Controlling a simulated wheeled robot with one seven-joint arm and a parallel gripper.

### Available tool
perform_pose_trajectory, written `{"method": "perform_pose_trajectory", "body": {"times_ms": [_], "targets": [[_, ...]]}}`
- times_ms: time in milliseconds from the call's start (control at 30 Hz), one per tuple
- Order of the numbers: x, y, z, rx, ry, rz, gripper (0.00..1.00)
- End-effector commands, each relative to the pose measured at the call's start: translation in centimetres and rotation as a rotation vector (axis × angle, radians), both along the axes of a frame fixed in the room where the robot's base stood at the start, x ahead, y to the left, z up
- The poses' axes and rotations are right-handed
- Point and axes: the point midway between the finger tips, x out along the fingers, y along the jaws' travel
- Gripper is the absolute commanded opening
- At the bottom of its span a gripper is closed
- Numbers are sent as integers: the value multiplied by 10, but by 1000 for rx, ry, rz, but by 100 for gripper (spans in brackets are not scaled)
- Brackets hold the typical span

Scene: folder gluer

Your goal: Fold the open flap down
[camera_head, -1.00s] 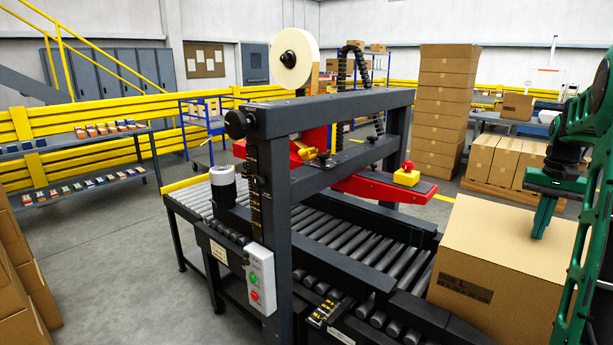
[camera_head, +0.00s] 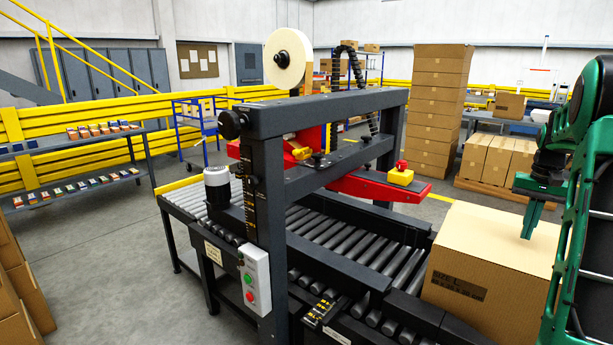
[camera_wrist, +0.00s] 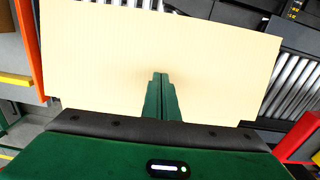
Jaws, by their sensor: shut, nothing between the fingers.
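A brown cardboard box (camera_head: 480,265) stands at the right end of the roller conveyor in the head view. Its top looks flat, with no flap seen standing up from here. The far right of the box is hidden behind my arm. My gripper (camera_head: 529,236) is shut and empty, with its green fingers pointing down at the box top. In the wrist view a pale cardboard panel (camera_wrist: 95,60) fills the middle, and my shut fingers (camera_wrist: 161,76) show in front of it. I cannot tell whether the fingertips touch the cardboard.
The carton sealer's dark frame (camera_head: 330,110) and red tape head (camera_head: 375,187) stand left of the box, over the rollers (camera_head: 345,240). A control box with green and red buttons (camera_head: 255,280) hangs on its near post. Stacked cartons (camera_head: 435,120) stand behind.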

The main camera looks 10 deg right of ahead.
Motion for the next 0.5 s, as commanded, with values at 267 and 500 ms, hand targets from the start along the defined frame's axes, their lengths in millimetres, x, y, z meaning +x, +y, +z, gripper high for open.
{"method": "perform_pose_trajectory", "body": {"times_ms": [267, 500], "targets": [[1, -1, -3, 0, 0, 0, 0], [8, -9, -21, 1, 1, 0, 0]]}}
